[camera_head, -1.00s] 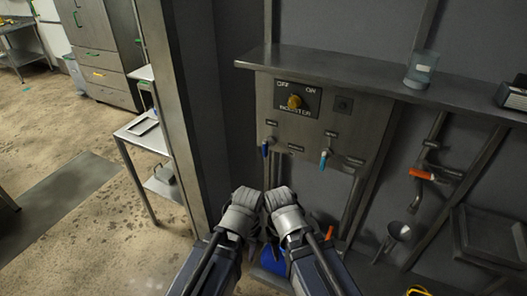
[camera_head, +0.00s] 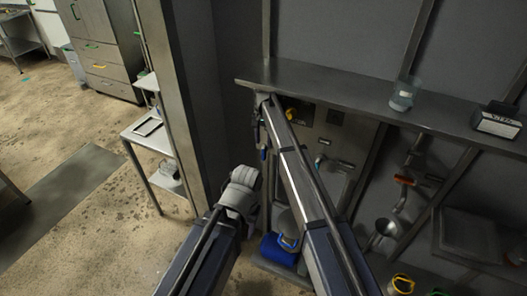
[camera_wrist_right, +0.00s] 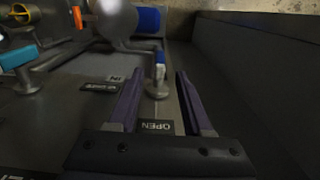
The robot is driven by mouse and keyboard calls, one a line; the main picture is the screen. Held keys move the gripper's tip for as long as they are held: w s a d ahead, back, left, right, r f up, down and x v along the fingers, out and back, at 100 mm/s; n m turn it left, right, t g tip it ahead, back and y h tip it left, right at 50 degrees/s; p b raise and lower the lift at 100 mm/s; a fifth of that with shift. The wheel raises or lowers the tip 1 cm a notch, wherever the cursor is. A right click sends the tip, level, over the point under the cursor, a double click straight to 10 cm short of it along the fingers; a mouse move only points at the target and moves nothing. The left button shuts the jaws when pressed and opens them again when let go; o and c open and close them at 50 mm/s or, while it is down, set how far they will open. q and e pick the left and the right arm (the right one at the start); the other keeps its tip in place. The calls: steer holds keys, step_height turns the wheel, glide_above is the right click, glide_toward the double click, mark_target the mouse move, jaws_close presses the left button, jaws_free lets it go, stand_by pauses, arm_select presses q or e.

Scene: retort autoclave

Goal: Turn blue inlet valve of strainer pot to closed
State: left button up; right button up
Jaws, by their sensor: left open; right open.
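The blue inlet valve handle (camera_wrist_right: 160,58) is a small blue lever with a pale part on a metal post, ahead between my right fingertips in the right wrist view. It also shows in the head view (camera_head: 264,154), below my right gripper. My left gripper (camera_head: 244,178) is open, low and left of the panel.
A shelf (camera_head: 345,90) juts out above the panel, holding a clear jar (camera_head: 403,95). A blue container (camera_head: 279,248) is below. A post (camera_head: 183,110) borders the left.

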mark_target(264, 160)
steer(key=shift+f, duration=0.15)
step_height(264, 160, down, 8)
steer(key=b, duration=0.7)
steer(key=shift+b, duration=0.4)
steer(key=shift+r, duration=0.2)
jaws_close()
steer(key=shift+s, duration=0.1)
